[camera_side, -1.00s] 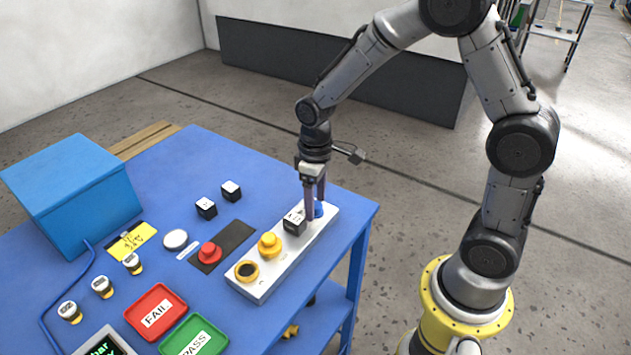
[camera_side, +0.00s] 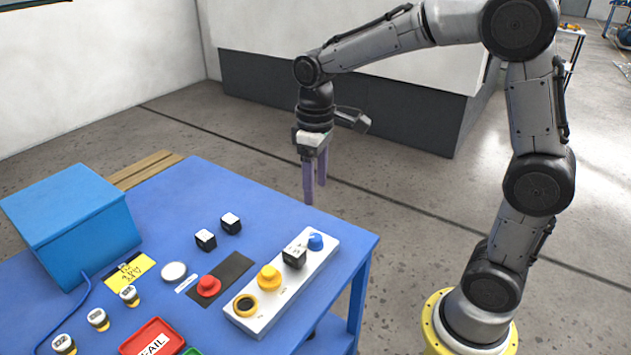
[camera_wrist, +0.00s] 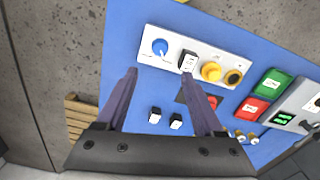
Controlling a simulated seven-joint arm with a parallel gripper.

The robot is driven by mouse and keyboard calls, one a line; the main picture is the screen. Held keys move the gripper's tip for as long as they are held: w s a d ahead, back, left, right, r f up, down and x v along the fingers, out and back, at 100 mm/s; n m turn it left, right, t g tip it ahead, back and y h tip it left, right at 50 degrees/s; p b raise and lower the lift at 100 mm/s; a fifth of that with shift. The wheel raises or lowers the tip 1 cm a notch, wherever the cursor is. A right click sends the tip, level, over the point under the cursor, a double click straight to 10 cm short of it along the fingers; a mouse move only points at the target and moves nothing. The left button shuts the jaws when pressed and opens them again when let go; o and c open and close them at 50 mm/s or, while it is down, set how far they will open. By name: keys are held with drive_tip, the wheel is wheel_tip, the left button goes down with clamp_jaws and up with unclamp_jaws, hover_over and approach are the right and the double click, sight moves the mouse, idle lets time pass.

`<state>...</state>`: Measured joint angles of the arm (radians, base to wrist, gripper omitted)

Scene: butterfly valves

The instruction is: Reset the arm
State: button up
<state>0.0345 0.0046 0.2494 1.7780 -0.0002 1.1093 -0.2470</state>
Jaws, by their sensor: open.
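My gripper (camera_side: 314,190) is open and empty, with its purple fingers pointing down above the far right part of the blue table (camera_side: 190,185). In the wrist view, the two fingers of my gripper (camera_wrist: 164,84) are spread apart with nothing between them. A white panel (camera_side: 262,320) below it on the table holds a blue knob (camera_side: 315,241), a dark cube with a white top (camera_side: 294,256), a yellow button (camera_side: 268,278) and a yellow-ringed hole (camera_side: 246,305). The blue knob shows clear of the fingers in the wrist view (camera_wrist: 160,47).
Two small black-and-white cubes (camera_side: 205,239) (camera_side: 231,223) stand mid-table. A red button (camera_side: 208,286) sits on a dark plate. A blue box (camera_side: 72,220) is at the left, near several small valves (camera_side: 98,319) and a red FAIL tray (camera_side: 152,338). The air around my gripper is free.

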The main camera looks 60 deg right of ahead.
drive_tip(key=s+r+t, duration=0.3)
drive_tip(key=s+r, duration=0.5)
drive_tip(key=s+a+f+m+t, duration=0.1)
drive_tip(key=s+f, duration=0.3)
drive_tip(key=s, duration=0.6)
drive_tip(key=shift+s+m+t, duration=0.2)
drive_tip(key=shift+m+t, duration=0.5)
drive_tip(key=shift+t, duration=0.1)
drive_tip(key=shift+a, duration=0.1)
